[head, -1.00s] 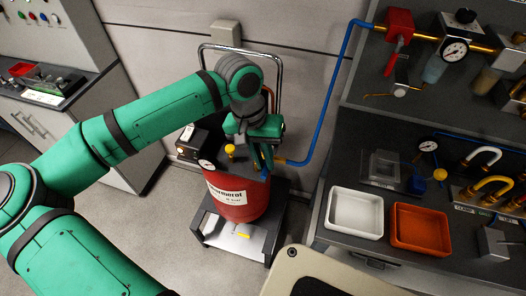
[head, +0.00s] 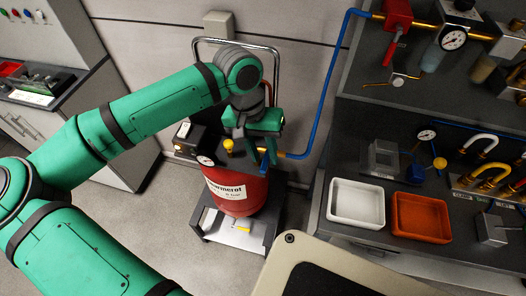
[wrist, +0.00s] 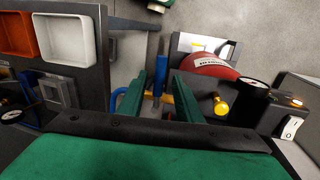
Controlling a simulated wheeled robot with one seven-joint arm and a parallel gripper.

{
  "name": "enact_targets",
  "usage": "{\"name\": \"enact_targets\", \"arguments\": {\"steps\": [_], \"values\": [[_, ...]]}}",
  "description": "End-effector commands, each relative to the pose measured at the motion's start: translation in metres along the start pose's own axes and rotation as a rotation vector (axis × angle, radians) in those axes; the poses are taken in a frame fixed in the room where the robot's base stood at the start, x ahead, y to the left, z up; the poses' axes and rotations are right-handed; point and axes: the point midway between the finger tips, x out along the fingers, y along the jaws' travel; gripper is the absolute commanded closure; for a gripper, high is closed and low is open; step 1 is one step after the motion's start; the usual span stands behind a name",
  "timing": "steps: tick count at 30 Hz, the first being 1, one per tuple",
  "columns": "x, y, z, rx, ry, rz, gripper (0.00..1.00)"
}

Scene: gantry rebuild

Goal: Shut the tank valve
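The red tank (head: 236,192) with a white label stands on a low grey cart, and its red side shows in the wrist view (wrist: 207,63). A brass pipe (head: 288,155) leaves the tank top toward the blue hose. In the wrist view a blue lever-like bar (wrist: 160,66) stands at the brass pipe (wrist: 152,93); it appears to be the tank valve's handle. My gripper (head: 270,163) is over the tank top, pointing down. Its fingers (wrist: 159,76) are open, one on each side of the blue bar, with gaps visible.
A yellow knob (head: 228,145) and gauge (head: 205,160) sit close beside my gripper. A black switch box (wrist: 287,125) is beyond them. The blue hose (head: 322,110) rises to the wall bench. White (head: 357,206) and orange (head: 420,214) trays lie on the bench at right.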

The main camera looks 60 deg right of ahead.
Motion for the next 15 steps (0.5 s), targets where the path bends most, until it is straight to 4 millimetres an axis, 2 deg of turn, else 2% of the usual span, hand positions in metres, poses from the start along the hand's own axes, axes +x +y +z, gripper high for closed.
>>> {"name": "enact_targets", "arguments": {"steps": [7,15], "values": [[-0.009,-0.002,0.001,-0.006,0.001,0.0,0.68],[-0.055,0.0,0.0,-0.001,0.002,0.0,0.68]]}}
